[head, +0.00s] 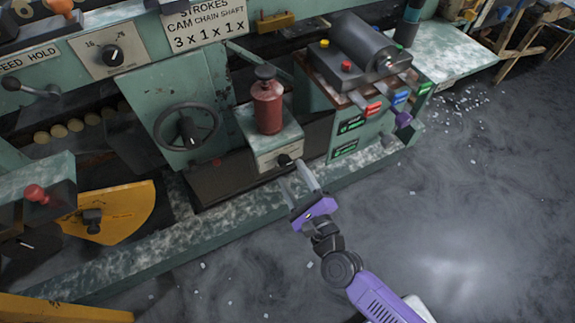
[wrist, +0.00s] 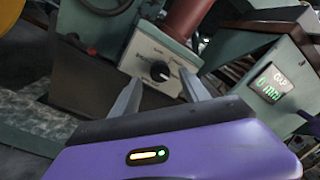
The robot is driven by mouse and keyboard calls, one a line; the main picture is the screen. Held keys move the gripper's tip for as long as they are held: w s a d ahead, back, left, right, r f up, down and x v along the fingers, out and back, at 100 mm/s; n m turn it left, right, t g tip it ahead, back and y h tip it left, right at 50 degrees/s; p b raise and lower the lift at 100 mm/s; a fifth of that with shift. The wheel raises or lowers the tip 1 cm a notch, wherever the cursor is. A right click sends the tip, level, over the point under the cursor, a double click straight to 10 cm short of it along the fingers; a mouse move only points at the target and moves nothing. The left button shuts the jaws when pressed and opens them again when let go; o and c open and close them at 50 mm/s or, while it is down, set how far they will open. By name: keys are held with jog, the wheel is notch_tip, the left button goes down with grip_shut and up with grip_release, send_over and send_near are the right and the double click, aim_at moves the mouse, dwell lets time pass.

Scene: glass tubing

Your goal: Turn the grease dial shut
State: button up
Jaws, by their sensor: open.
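The grease dial is a small black knob (head: 285,160) on a pale plate on the front of a green box, below a red canister (head: 267,104). In the wrist view the black knob (wrist: 159,71) sits on the pale plate, with a light mark on it and lettering around it too small to read. My gripper (head: 298,178) is open and empty, just in front of the plate. In the wrist view its fingers (wrist: 160,95) point toward the plate, one on each side of the knob. I cannot tell whether they touch it.
A black handwheel (head: 187,126) is to the left. Another dial (head: 112,55) is on the upper left panel. Coloured levers and labels (head: 373,108) are to the right. A yellow guard (head: 115,212) is at lower left. The grey floor (head: 440,220) at right is mostly open.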

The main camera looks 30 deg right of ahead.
aim_at(287, 165)
jog(key=shift+w+d, duration=0.1)
jog(key=shift+w, duration=1.85)
grip_shut()
